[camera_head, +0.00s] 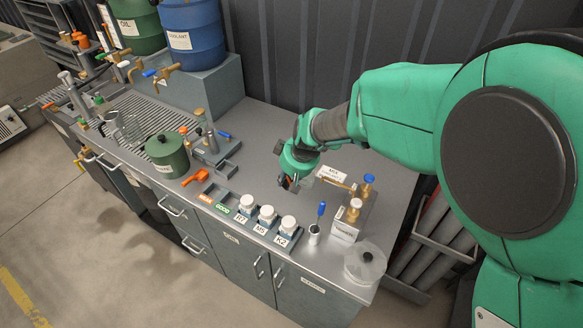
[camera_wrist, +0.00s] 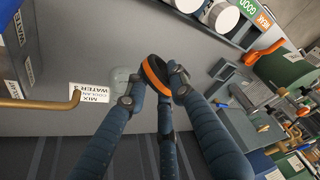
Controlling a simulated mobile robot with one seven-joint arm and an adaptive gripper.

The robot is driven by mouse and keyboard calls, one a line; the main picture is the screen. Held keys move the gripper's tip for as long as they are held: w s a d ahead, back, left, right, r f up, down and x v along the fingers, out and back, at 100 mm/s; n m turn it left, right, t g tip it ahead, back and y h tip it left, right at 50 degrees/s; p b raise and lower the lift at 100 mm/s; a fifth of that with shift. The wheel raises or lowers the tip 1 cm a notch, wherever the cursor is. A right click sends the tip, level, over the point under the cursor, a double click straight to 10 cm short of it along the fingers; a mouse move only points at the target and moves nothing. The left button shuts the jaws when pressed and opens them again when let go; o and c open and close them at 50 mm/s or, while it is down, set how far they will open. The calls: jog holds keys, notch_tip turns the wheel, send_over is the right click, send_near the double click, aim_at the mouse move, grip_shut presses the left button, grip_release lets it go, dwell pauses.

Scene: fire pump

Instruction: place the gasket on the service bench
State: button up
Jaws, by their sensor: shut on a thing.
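The bench top also shows below the gasket in the wrist view (camera_wrist: 65,122). I cannot tell whether the gasket touches the bench. Part of its rim is hidden by the fingers.
A labelled block with brass and blue fittings (camera_head: 354,215) stands right of my gripper. White-capped bottles (camera_head: 267,216) line the front edge. A green pot (camera_head: 168,156), a small tray (camera_head: 222,170) and an orange handle (camera_head: 196,178) are left. Bare bench lies behind my gripper.

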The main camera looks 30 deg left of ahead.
notch_tip(320, 180, down, 7)
jog(key=shift+r, duration=0.15)
jog(key=shift+w+a, duration=0.1)
jog(key=w+a, duration=0.3)
jog(key=w+a+f+b, duration=0.1)
jog(key=w+a, duration=0.6)
jog(key=a, duration=0.1)
jog(key=shift+w+a+f, duration=0.25)
jog(key=shift+w, duration=0.15)
dwell(0.4)
jog(key=shift+f+b, duration=0.7)
jog(key=shift+f, duration=1.05)
jog(key=shift+f, duration=0.15)
jog(key=o, duration=1)
